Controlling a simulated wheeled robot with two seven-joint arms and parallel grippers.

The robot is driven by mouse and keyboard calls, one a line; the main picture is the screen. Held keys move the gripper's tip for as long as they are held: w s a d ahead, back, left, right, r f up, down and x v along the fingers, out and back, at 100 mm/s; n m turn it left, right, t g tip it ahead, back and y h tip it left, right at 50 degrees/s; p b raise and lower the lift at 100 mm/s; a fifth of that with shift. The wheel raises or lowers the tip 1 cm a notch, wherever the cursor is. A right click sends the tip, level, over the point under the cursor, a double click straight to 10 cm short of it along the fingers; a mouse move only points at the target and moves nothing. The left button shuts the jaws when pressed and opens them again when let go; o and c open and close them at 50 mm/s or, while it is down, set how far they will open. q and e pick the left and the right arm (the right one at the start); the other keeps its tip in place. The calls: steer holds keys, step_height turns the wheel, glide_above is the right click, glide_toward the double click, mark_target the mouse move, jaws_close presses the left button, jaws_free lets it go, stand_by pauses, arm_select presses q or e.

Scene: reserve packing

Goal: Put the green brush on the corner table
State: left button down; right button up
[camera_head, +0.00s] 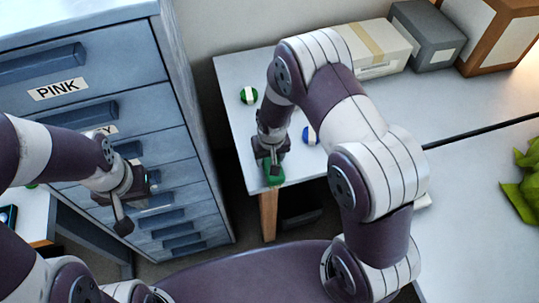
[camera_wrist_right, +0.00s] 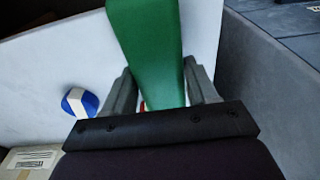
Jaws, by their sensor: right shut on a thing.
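The green brush (camera_head: 274,173) is held in my right gripper (camera_head: 270,158), over the front left edge of the white corner table (camera_head: 232,75). In the right wrist view, the brush (camera_wrist_right: 150,45) is a broad green shape between the two grey fingers, reaching up out of the frame. I cannot tell whether it touches the table; its far end is hidden. My left gripper (camera_head: 138,203) hangs in front of the drawer cabinet with its fingers apart and nothing visible between them.
A cream box (camera_head: 378,50), a grey box (camera_head: 428,36) and a brown-edged box (camera_head: 490,38) stand behind. The blue-grey drawer cabinet (camera_head: 140,68) stands left, across a gap.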

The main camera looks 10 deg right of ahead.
steer(key=shift+f, duration=0.15)
steer(key=o, duration=1.3)
